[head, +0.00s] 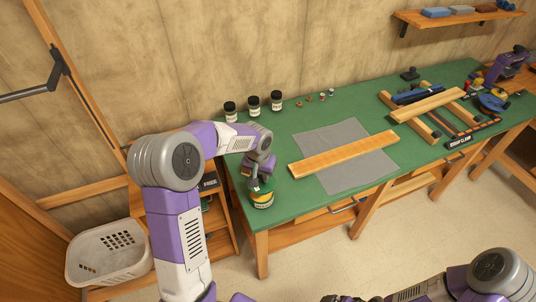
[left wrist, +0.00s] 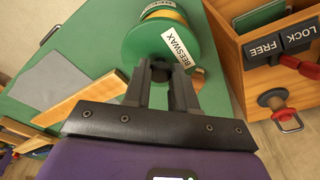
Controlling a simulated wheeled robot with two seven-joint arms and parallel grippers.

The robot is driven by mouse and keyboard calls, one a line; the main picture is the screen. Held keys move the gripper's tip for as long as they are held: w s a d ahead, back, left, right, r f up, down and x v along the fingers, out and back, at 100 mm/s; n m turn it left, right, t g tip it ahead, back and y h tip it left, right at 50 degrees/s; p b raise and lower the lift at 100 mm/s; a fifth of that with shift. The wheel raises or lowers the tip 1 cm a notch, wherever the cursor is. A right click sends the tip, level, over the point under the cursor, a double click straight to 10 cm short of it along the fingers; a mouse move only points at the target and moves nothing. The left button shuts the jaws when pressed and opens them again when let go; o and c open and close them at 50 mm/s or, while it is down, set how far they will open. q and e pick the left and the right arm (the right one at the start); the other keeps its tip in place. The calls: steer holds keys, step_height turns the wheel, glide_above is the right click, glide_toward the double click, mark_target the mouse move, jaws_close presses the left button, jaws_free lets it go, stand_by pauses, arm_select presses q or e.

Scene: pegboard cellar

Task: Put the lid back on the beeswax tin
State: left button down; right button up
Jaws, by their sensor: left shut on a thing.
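The beeswax tin (head: 263,204) is green with a pale label and stands at the near left corner of the green bench, with a yellow band showing near its top. My left gripper (head: 259,183) is directly above it, pointing down. In the left wrist view my left gripper (left wrist: 169,73) is shut on the green round lid (left wrist: 140,43), beside a white BEESWAX label. A yellow ring shows beyond the lid. I cannot tell whether the lid touches the tin. Of my right arm, only the forearm and a dark end show at the bottom edge; its jaws cannot be made out.
Three dark-capped jars (head: 253,106) stand behind the tin. A wooden board (head: 345,154) lies on a grey mat (head: 328,135) to the right. A wooden box with a LOCK FREE sign (left wrist: 268,48) is close by the bench's left end. A white basket (head: 107,252) stands at lower left.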

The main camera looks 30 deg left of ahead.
mark_target(261, 184)
arm_select(q)
steer(key=shift+w+a+r, duration=0.25)
steer(key=shift+w+a, duration=0.05)
steer(key=shift+w, duration=0.15)
steer(key=shift+s+f+b, duration=0.25)
steer(key=shift+f+b, duration=0.1)
steer(key=shift+b, duration=0.05)
steer(key=shift+f, duration=0.35)
steer(key=shift+f+b, duration=2)
steer(key=shift+f, duration=0.4)
steer(key=shift+d+f+b, duration=0.1)
steer(key=shift+f+b, duration=0.05)
steer(key=shift+b, duration=0.15)
steer(key=shift+c, duration=1.8)
jaws_free()
